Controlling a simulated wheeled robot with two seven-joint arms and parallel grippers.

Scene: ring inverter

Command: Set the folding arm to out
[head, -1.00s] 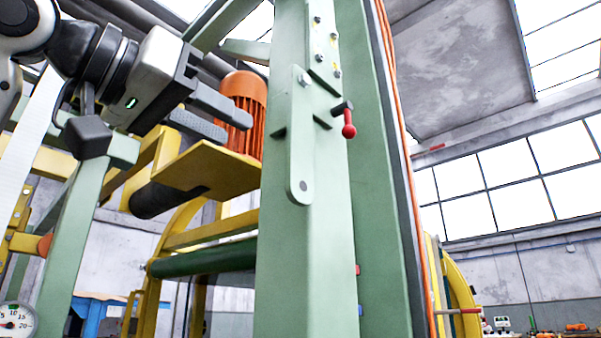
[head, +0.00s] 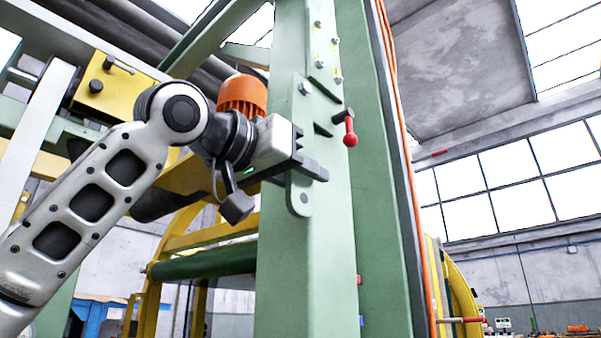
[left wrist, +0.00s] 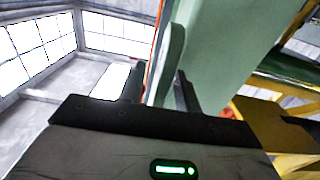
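The folding arm (head: 301,197) is a flat light-green bar with a rounded lower end. It hangs down along the face of the green post (head: 305,270), with a bolt near its top. My left gripper (head: 311,168) is in front of the bar, hiding its middle. In the left wrist view the fingers (left wrist: 160,88) stand apart, and the bar's edge (left wrist: 172,50) shows between them. I cannot tell whether a finger touches it. My right gripper is not in view.
A red-knobbed lever (head: 350,138) sticks out of the post to the right of the gripper. An orange motor (head: 242,94) and yellow frame parts (head: 215,232) stand behind on the left. Orange cables (head: 408,180) run down the post's right side.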

